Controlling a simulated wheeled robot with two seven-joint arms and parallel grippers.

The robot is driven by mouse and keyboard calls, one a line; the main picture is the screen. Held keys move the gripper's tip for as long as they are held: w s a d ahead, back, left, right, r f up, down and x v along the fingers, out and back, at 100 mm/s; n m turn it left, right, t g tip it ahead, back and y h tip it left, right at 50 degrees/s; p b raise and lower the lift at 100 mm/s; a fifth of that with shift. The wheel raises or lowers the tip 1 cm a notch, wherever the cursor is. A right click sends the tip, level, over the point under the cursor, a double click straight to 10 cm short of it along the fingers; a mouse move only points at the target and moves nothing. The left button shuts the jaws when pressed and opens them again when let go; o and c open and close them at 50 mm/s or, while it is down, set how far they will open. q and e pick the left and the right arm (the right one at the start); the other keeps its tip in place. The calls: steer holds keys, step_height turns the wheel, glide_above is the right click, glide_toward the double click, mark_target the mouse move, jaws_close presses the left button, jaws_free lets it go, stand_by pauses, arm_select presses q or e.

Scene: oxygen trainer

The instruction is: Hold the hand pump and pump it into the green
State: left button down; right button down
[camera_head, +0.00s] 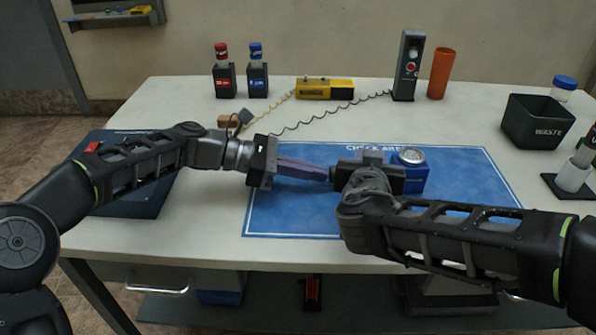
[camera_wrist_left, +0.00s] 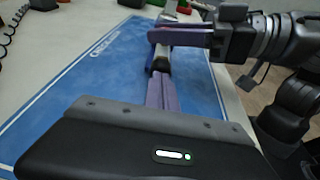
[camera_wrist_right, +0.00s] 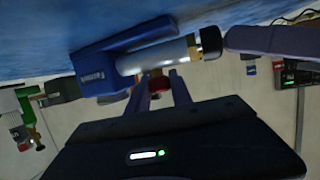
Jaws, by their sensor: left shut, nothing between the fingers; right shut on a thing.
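The hand pump, a blue body (camera_head: 412,186) with a silver barrel, lies over the blue mat (camera_head: 290,220). Its round gauge (camera_head: 412,156) faces up; the reading is too small to tell. My right gripper (camera_wrist_right: 163,80) is shut on the pump; in its wrist view the blue body (camera_wrist_right: 95,72), silver barrel (camera_wrist_right: 155,57) and black end knob (camera_wrist_right: 210,40) show. My left gripper (camera_head: 328,178) is shut and empty, its purple fingertips at the knob end, seemingly touching it.
At the back stand red-capped (camera_head: 222,70) and blue-capped (camera_head: 257,70) bottles in holders, a yellow device (camera_head: 325,88), a black device (camera_head: 409,65) and an orange cup (camera_head: 440,73). A waste bin (camera_head: 533,122) is at right. The mat's front left is clear.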

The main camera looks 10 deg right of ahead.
arm_select(q)
steer(key=shift+s+d, duration=0.15)
steer(key=shift+d, duration=0.15)
steer(key=v, duration=0.4)
steer(key=f+v, duration=0.1)
steer(key=v, duration=0.9)
steer(key=shift+a+f, duration=0.15)
steer(key=shift+a, duration=0.1)
stand_by(0.8)
steer(key=shift+w+a, duration=0.1)
steer(key=shift+a, duration=0.85)
steer(key=shift+w+a, duration=0.15)
steer(key=shift+a, duration=0.8)
steer(key=shift+d, duration=0.2)
steer(key=x, duration=0.8)
steer(key=r+x, duration=0.1)
steer(key=x, duration=0.4)
steer(key=shift+s, duration=0.1)
steer(key=shift+d, duration=0.45)
